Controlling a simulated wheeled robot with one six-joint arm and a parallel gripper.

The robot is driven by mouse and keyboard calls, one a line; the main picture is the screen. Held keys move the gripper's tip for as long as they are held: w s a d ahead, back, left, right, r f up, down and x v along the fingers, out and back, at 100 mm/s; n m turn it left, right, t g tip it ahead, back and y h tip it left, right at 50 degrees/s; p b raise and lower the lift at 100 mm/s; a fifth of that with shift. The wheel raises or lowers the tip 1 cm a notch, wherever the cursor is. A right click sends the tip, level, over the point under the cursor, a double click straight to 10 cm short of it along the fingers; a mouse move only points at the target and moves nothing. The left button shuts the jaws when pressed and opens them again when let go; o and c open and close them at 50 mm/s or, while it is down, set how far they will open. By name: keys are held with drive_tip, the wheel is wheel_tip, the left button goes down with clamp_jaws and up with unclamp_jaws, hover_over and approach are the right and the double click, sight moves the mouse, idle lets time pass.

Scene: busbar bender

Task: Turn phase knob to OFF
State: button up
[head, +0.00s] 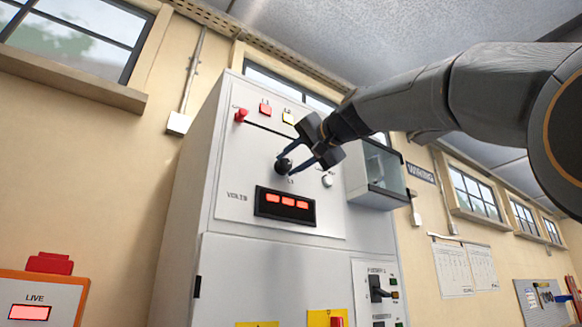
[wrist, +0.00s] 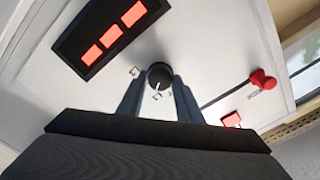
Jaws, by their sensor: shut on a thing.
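The phase knob (head: 284,166) is a round black knob on the grey cabinet's upper panel, above the red-lit volts display (head: 286,204). My gripper (head: 298,163) reaches it from the right, with a finger on either side of the knob. In the wrist view the knob (wrist: 159,76) sits between my two blue-grey fingertips (wrist: 158,82), which are shut on it. A white pointer line shows on the knob's face, with small labels around it. The labels are too small to read surely.
A red knob (head: 241,115), a red lamp (head: 265,109) and a pale yellow lamp (head: 288,117) are above on the panel. A white round button (head: 327,180) is right of the knob. A glass-fronted box (head: 383,168) juts from the cabinet's right side, below my arm.

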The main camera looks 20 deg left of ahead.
drive_tip(key=n+b, duration=0.1)
drive_tip(key=n, duration=0.4)
drive_tip(key=shift+f+n+b, duration=0.1)
drive_tip(key=shift+n+b, duration=0.2)
drive_tip(key=shift+b, duration=0.05)
drive_tip(key=n+b, duration=0.1)
drive_tip(key=n, duration=0.4)
drive_tip(key=shift+n, duration=0.3)
drive_tip(key=o, duration=1)
drive_tip(key=shift+o, duration=0.2)
drive_tip(key=b+v, duration=0.3)
drive_tip(key=v, duration=0.4)
drive_tip(key=shift+s+d, duration=0.25)
drive_tip(key=shift+s, duration=0.05)
